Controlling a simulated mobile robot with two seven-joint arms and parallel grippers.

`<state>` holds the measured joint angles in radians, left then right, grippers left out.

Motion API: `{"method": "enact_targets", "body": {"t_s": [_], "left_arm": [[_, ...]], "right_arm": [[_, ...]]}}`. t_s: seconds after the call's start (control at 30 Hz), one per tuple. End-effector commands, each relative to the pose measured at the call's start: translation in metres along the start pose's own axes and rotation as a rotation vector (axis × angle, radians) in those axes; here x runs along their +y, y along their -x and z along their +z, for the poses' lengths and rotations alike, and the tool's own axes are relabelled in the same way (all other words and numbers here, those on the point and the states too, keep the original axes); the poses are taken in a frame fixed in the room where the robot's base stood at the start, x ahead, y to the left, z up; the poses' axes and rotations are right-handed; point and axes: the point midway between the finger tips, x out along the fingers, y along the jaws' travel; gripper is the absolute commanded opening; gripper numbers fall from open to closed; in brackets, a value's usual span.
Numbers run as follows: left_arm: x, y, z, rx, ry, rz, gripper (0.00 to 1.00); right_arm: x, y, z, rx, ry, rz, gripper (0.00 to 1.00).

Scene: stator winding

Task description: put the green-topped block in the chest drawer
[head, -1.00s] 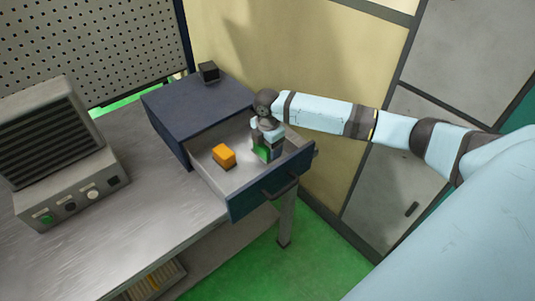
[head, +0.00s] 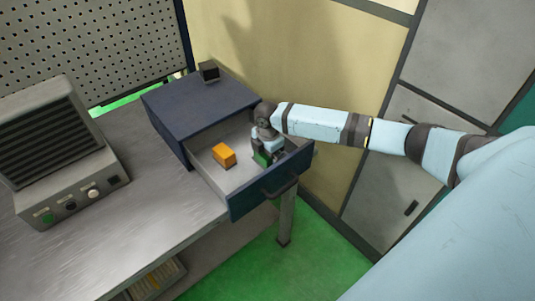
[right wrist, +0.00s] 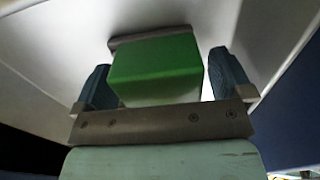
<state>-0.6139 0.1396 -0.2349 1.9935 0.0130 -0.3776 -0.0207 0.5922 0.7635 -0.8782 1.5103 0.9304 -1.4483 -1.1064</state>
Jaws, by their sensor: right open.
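The green-topped block (head: 262,159) is inside the open chest drawer (head: 236,199), near its front right. In the right wrist view the block (right wrist: 155,72) shows a green face between my two fingers. My right gripper (head: 272,157) reaches down into the drawer around the block. Its jaws (right wrist: 164,80) are open, with a clear gap on the right side of the block and a small one, if any, on the left. The block's underside is hidden, so its contact with the drawer floor is hard to tell. My left gripper is not in view.
An orange block (head: 223,155) lies in the drawer, left of the green-topped one. A small dark cube (head: 208,71) sits on the blue chest (head: 195,105). A grey control box (head: 70,150) stands on the metal bench (head: 120,225) at left. Yellow wall is behind the arm.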

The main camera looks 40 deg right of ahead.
Motion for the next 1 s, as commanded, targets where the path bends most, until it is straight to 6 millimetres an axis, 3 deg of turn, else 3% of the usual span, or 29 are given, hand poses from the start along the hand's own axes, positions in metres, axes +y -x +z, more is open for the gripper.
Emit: {"method": "enact_targets", "body": {"t_s": [0.23, 0.5, 0.7, 1.0], "left_arm": [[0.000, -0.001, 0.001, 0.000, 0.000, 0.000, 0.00], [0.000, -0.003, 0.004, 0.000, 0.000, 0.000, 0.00], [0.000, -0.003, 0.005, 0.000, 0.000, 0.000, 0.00], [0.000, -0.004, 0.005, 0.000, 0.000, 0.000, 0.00]], "right_arm": [[0.001, 0.020, 0.001, -0.001, 0.000, 0.004, 0.98], [0.001, 0.078, 0.001, 0.000, 0.000, 0.003, 0.98], [0.001, 0.110, 0.000, 0.001, 0.001, 0.001, 0.98], [0.000, 0.123, 0.000, 0.000, -0.001, 0.000, 0.98]]}}
